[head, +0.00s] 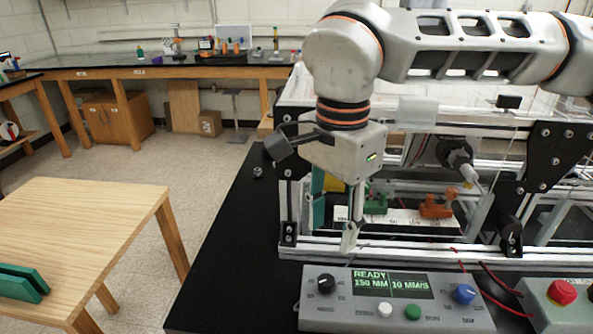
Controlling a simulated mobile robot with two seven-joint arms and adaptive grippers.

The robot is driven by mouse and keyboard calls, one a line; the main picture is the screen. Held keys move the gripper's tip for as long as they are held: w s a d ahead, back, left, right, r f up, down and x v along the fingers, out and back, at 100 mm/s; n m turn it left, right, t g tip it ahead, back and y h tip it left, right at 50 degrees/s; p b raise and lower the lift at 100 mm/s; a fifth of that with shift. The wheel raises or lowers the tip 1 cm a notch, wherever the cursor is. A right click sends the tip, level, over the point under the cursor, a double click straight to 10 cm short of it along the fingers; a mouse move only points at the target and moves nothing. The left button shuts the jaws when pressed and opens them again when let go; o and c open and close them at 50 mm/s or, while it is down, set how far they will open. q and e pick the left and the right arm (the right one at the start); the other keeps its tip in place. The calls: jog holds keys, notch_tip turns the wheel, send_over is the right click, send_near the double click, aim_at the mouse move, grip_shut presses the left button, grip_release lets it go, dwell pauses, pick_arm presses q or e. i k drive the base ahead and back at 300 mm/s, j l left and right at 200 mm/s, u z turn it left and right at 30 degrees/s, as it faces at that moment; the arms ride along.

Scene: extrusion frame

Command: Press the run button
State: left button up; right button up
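The grey control box (396,301) stands on the black bench top in front of the frame. Its screen (392,284) reads READY, 150 MM and 10 MM/S. My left gripper is out of view.
The box has a black knob (326,283) and a blue knob (464,294). A red stop button (562,292) sits on another box at right. The extrusion frame (400,248) stands behind. A wooden table (95,225) with teal bars (22,284) is at left.

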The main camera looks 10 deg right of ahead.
aim_at(413, 311)
jog(key=k, duration=1)
